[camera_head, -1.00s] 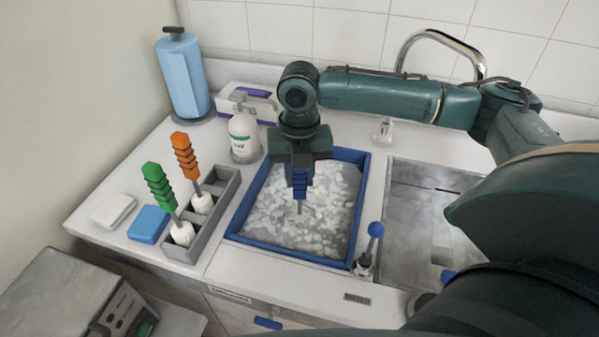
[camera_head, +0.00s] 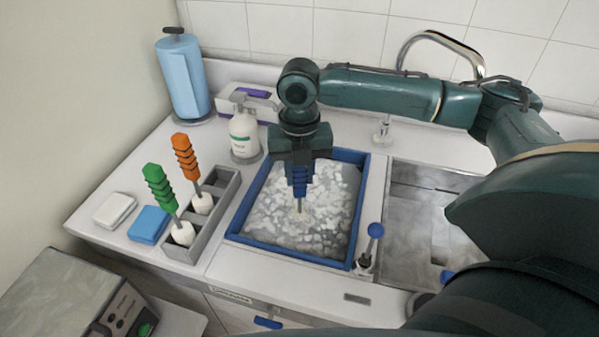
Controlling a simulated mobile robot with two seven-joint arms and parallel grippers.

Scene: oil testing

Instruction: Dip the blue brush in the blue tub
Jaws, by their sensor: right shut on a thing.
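The blue tub (camera_head: 290,258) sits on the counter, filled with grey liquid under patches of white foam. My right gripper (camera_head: 300,160) is above the tub and shut on the blue brush (camera_head: 300,181). The brush hangs upright, handle up, and its lower end meets the foamy surface inside the tub. The bristle head is hard to make out against the foam. My left gripper is not in view.
A grey holder (camera_head: 228,204) left of the tub carries a green brush (camera_head: 160,186) and an orange brush (camera_head: 185,158). A soap bottle (camera_head: 244,135) stands behind it.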

